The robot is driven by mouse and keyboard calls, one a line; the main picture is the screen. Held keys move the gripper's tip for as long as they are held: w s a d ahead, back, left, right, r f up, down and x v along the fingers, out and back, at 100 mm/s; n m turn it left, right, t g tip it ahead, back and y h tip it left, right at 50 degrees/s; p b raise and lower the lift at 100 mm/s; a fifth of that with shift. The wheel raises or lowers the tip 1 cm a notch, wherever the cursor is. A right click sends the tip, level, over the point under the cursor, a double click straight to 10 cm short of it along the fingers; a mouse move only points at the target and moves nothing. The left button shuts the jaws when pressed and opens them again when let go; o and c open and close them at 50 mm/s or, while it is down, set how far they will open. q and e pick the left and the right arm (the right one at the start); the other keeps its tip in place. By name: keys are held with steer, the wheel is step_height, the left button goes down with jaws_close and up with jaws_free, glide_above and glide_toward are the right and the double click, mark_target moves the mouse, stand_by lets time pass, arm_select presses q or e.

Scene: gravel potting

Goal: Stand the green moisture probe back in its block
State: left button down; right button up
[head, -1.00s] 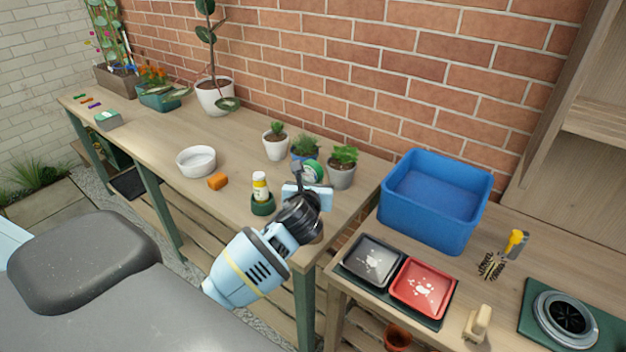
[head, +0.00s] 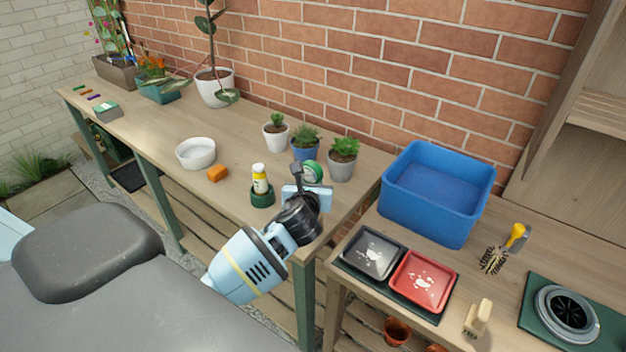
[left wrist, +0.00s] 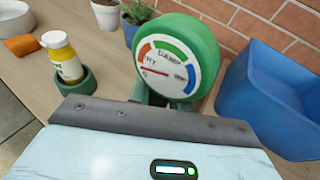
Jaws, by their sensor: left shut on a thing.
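The green moisture probe (head: 312,172) has a round green head with a coloured dial, which fills the top middle of the left wrist view (left wrist: 168,62). My left gripper (head: 308,184) is shut on it at the right end of the long bench, in front of the potted plants. The probe's lower part is hidden behind the gripper in both views. My right gripper is not in view.
A yellow bottle (head: 260,180) stands in a green holder (head: 262,196) close left of the gripper. Small pots (head: 341,170) stand behind it. A blue bin (head: 437,195), a grey tray (head: 372,256) and a red tray (head: 424,281) are on the right-hand table. The long bench's middle is mostly clear.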

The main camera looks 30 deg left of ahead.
arm_select(q)
steer(key=shift+f, duration=0.3)
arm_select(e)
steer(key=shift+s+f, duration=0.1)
arm_select(q)
steer(key=c, duration=1.2)
jaws_free()
steer(key=shift+s+d+r, duration=0.15)
steer(key=shift+s, duration=0.15)
steer(key=v, duration=0.7)
steer(key=shift+p, duration=0.3)
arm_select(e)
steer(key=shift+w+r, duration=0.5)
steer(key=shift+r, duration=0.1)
